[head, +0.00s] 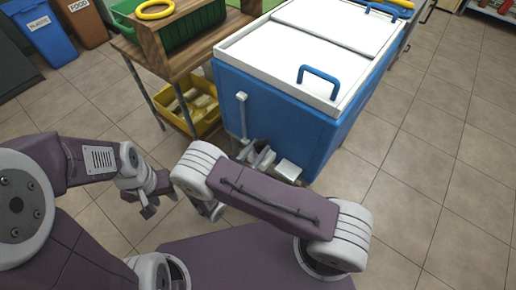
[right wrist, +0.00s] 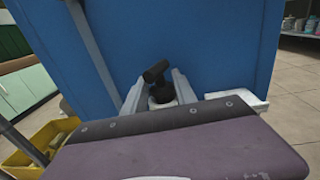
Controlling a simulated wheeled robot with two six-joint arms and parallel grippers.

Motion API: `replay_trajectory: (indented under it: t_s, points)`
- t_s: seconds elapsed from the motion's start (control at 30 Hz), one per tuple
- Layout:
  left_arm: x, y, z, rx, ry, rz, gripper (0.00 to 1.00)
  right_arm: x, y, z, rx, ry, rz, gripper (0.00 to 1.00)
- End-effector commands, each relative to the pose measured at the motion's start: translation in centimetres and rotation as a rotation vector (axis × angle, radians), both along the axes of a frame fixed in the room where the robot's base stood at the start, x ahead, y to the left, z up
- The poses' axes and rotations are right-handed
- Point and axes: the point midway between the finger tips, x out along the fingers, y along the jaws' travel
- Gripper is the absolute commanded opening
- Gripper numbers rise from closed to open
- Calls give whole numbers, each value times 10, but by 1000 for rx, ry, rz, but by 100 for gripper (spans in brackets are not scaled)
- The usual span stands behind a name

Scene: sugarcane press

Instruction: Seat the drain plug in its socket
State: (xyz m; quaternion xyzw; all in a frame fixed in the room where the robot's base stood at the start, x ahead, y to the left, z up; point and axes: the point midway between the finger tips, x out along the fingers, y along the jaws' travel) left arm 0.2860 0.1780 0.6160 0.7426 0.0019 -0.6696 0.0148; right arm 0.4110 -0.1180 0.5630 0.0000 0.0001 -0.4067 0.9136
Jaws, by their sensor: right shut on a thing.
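The drain plug (right wrist: 155,72) is a small black piece with a bar-like handle, seen in the right wrist view in front of the cooler's blue side. My right gripper (right wrist: 158,80) is shut on it, with one grey finger on each side. It also shows in the head view (head: 257,156), low at the blue side. A pale round part (right wrist: 163,103) shows just below the plug; I cannot tell whether it is the socket or whether the plug is in it. My left gripper (head: 150,195) hangs away from the cooler, over the floor; its jaw gap is unclear.
The blue cooler (head: 262,108) has a white lid with blue handles. A white ledge (head: 288,170) juts from its side, right of my right gripper. A wooden stand (head: 165,62) with a yellow crate (head: 212,122) stands left. Floor at right is clear.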

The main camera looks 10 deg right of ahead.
Motion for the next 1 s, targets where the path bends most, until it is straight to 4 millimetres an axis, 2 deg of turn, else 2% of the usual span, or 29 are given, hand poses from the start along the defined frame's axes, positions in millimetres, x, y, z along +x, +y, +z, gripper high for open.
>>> replay_trajectory:
  t_s: [0.33,0.97,1.0]
  points:
    - [0,0,2,0,0,0,36,0,0,0,0,0,0,0]
    - [0,0,-7,0,0,0,36,0,0,-12,0,0,0,0]
    - [0,0,-7,0,0,0,36,0,0,-12,0,0,0,39]
